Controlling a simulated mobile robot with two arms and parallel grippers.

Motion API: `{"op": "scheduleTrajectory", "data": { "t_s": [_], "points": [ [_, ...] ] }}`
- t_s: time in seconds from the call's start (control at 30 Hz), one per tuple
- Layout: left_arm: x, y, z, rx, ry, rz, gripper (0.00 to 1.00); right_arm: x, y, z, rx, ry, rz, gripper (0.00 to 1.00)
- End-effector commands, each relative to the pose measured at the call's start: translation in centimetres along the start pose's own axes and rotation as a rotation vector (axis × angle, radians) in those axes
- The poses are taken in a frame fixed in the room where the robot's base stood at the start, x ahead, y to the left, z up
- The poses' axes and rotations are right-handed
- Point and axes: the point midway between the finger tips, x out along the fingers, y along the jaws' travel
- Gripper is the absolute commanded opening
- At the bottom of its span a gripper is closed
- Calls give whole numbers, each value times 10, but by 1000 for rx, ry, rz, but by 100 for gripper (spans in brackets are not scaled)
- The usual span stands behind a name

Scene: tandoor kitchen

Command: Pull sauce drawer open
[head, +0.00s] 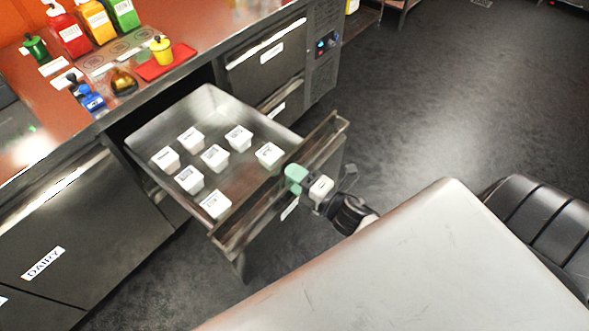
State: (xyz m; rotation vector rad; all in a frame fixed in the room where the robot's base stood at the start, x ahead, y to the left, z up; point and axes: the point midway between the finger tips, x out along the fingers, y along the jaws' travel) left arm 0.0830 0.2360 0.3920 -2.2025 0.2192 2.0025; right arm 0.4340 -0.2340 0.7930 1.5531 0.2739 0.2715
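The sauce drawer (206,104) stands pulled well out of the counter, its steel tray showing. Several small white labelled tubs (214,157) sit spread over its floor. My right gripper (297,179), with green finger pads, is at the drawer's front, to the right of its middle. A green pad overlaps the long handle bar (240,222) along the front edge. The far side of the fingers is hidden, so I cannot tell whether they are closed around the bar. My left gripper is not in view.
Sauce bottles (97,22) and a red tray (167,63) stand on the counter (30,150) above. A closed drawer labelled DAIRY (45,262) is at lower left. Another closed drawer (265,58) is beyond the open one. Dark floor (430,100) is clear at the right.

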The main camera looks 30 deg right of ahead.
Motion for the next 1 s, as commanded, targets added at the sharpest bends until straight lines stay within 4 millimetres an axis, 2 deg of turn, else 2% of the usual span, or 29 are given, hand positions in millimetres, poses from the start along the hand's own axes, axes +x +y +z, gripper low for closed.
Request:
{"op": "scheduleTrajectory", "data": {
  "t_s": [0.37, 0.47, 0.8, 1.0],
  "points": [
    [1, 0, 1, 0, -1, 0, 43, -5, -1, 0, 1, 0, 0, 43],
    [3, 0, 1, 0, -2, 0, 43, -17, -2, 0, 1, 0, -1, 43],
    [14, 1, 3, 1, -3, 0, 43, -84, -2, 0, 0, 0, -3, 43],
    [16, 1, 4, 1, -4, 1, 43, -105, 0, 0, 1, 0, 1, 43]
  ]
}}
